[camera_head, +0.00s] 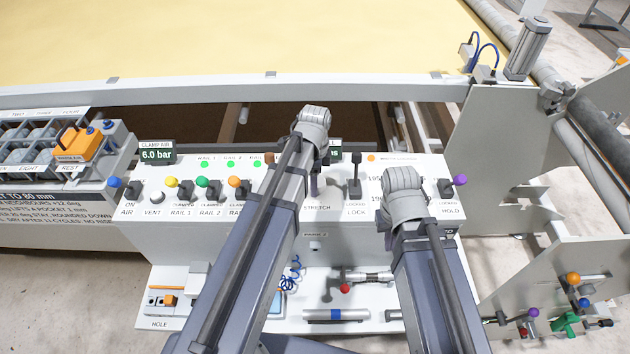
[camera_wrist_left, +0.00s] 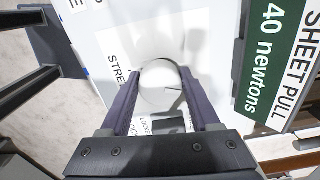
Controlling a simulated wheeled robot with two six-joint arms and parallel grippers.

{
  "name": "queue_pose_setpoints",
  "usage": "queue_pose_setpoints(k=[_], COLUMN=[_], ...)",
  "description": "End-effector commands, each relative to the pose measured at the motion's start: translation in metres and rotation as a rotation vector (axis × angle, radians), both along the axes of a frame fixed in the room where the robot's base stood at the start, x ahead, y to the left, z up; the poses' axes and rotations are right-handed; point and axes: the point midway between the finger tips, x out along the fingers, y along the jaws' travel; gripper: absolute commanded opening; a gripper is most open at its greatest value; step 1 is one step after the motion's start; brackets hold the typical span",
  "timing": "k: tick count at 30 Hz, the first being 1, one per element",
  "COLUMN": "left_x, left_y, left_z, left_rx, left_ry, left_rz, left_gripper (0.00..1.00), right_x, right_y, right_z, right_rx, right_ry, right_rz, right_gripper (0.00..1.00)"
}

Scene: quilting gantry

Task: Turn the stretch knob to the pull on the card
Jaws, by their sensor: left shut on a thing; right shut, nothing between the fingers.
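The stretch knob (camera_wrist_left: 158,76) is round and pale, with a thin dark mark on its face. My left gripper (camera_wrist_left: 161,92) is shut on it, with a dark finger on each side. In the head view my left gripper (camera_head: 315,184) reaches down to the panel just above the STRETCH label. The sheet pull display (camera_wrist_left: 271,60) is green and reads 40 newtons. In the head view my left wrist hides most of that display. My right gripper (camera_head: 404,190) is over the panel's right part; its fingers are mostly hidden. I cannot make out the card.
The white control panel (camera_head: 143,170) carries several coloured levers at left, a LOCK lever (camera_head: 356,178) right of the knob and a purple HOLD lever (camera_head: 450,186). A lower shelf (camera_head: 290,318) holds tools. A clamp air display (camera_head: 157,156) reads 6.0 bar.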

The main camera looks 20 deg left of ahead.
Motion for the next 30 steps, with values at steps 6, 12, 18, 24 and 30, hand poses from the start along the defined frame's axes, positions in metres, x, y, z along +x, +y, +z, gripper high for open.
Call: queue_pose_setpoints(k=[6,12,18,24,30], left_x=[0.0003,0.0005,0.0006,0.0006,0.0006], left_y=[0.0002,0.0002,0.0001,0.0002,0.0001], left_z=[-0.0001,-0.0001,-0.0001,-0.0001,-0.0001], left_rx=[0.0,0.0,0.0,0.0,0.0], left_ry=[0.001,0.001,0.001,0.001,0.001], left_rz=[-0.098,-0.144,-0.158,-0.158,-0.158], left_gripper=[0.07,0.07,0.07,0.07,0.73], right_x=[0.0,0.0,0.0,0.0,0.0], right_y=[0.0,0.0,0.0,0.0,0.0], right_z=[-0.0001,-0.0001,-0.0001,-0.0001,-0.0001], right_rx=[0.0,0.0,0.0,0.0,0.0], right_ry=[0.0,0.0,0.0,0.0,0.0], right_rz=[0.0,0.0,0.0,0.0,0.0], right_gripper=[0.0,0.0,0.0,0.0,0.0])
